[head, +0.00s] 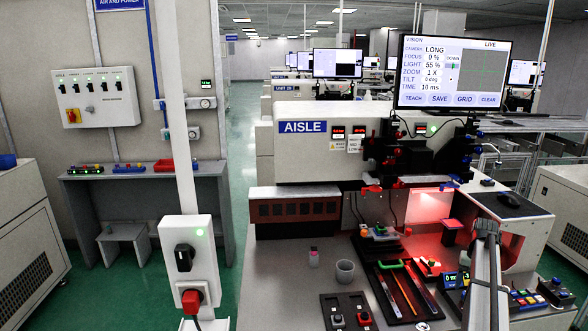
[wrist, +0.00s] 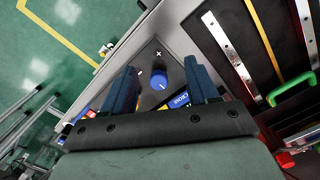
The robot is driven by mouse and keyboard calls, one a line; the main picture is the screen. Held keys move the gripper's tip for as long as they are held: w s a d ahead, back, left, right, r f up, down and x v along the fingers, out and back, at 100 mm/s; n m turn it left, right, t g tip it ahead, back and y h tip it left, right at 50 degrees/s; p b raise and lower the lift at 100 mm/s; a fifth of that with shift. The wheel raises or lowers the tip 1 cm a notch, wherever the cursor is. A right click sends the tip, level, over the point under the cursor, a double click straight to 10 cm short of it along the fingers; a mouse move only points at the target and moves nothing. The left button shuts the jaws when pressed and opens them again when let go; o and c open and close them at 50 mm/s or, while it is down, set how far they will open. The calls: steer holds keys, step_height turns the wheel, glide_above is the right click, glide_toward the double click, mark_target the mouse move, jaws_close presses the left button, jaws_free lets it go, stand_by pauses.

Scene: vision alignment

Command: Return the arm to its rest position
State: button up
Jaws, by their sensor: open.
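My gripper (wrist: 161,68) shows in the wrist view with its two blue fingers spread apart and nothing held between them. Beyond the fingertips, a blue round knob (wrist: 159,79) sits on a dark panel with plus and minus marks. The knob appears between the fingers, and I see no contact with it. In the head view, my grey arm (head: 486,275) rises at the lower right, in front of the bench. The gripper's fingers cannot be made out clearly there.
The bench (head: 285,285) carries a grey cup (head: 345,272), a small pink-labelled bottle (head: 313,257) and a dark tray with tools. A monitor (head: 452,72) stands above the machine. A white post with a switch box (head: 190,258) stands at the left front.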

steer(key=s+a+f+n+g, duration=0.6)
steer(key=s+a+f, duration=3.6)
steer(key=s+a, duration=0.2)
steer(key=shift+a+n, duration=0.3)
steer(key=shift+a, duration=0.7)
